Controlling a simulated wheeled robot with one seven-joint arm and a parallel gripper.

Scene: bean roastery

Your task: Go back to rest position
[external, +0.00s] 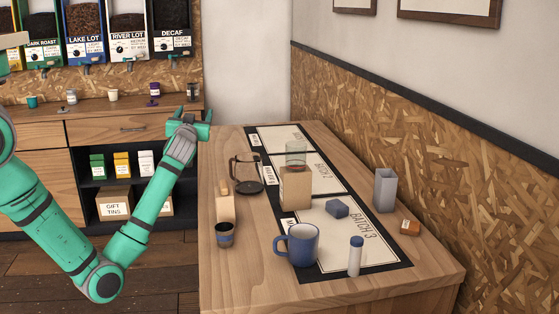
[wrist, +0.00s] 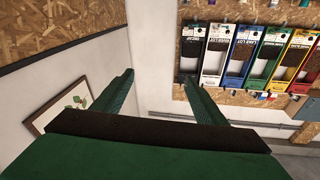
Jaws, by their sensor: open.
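My gripper (external: 190,122) is at the end of my green arm, raised at the left end of the wooden table (external: 240,290) in the external view. In the wrist view its two green fingers (wrist: 158,92) stand wide apart with nothing between them. No table object touches the gripper.
Behind my arm is a counter (external: 130,127) with bean dispensers (external: 128,30).

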